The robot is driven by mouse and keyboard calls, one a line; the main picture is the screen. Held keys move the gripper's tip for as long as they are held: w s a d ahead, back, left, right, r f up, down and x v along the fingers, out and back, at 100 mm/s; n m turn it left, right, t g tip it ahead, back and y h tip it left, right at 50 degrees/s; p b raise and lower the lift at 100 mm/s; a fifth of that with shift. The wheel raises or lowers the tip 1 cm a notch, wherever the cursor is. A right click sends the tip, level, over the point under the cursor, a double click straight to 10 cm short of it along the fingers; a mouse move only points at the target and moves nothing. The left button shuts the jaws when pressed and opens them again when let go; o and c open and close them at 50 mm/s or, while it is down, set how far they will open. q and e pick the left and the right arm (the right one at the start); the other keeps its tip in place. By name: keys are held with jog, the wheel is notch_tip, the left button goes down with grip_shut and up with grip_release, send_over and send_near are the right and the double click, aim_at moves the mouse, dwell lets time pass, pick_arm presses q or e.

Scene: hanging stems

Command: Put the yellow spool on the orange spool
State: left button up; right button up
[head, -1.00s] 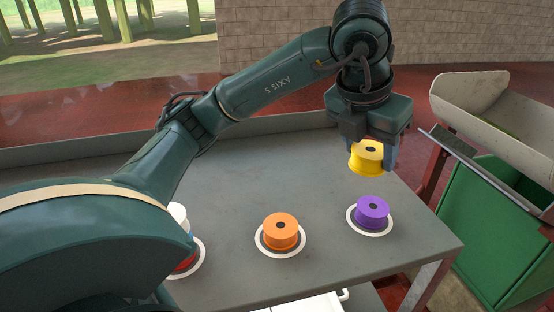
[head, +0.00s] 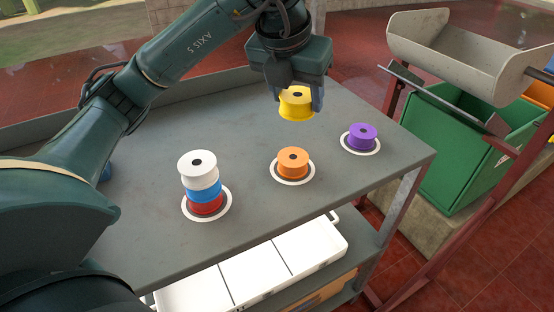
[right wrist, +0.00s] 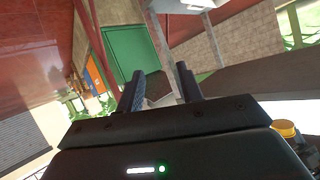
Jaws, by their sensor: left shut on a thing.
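My left gripper (head: 297,100) is shut on the yellow spool (head: 296,106) and holds it upright above the table. In the head view the yellow spool appears just above the orange spool (head: 293,163), with a gap between them. The orange spool stands upright inside a white ring on the table, with nothing on top of it. My right gripper (right wrist: 161,85) shows in the right wrist view, its two fingers apart with nothing between them.
On the grey table (head: 245,225), a purple spool (head: 362,138) stands in a ring to the right. A stack of white (head: 198,172), blue (head: 203,191) and red (head: 207,207) spools stands to the left. A white tray (head: 262,265) is below the front edge; a green bin (head: 450,150) stands right.

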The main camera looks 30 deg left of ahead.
aim_at(295, 154)
pick_arm(q)
jog(key=shift+s+f, duration=0.15)
jog(key=shift+f, duration=0.1)
notch_tip(295, 154, down, 10)
jog(key=shift+r+b, duration=0.2)
jog(key=shift+b, duration=0.45)
jog(key=shift+f, duration=0.2)
jog(key=o, duration=1)
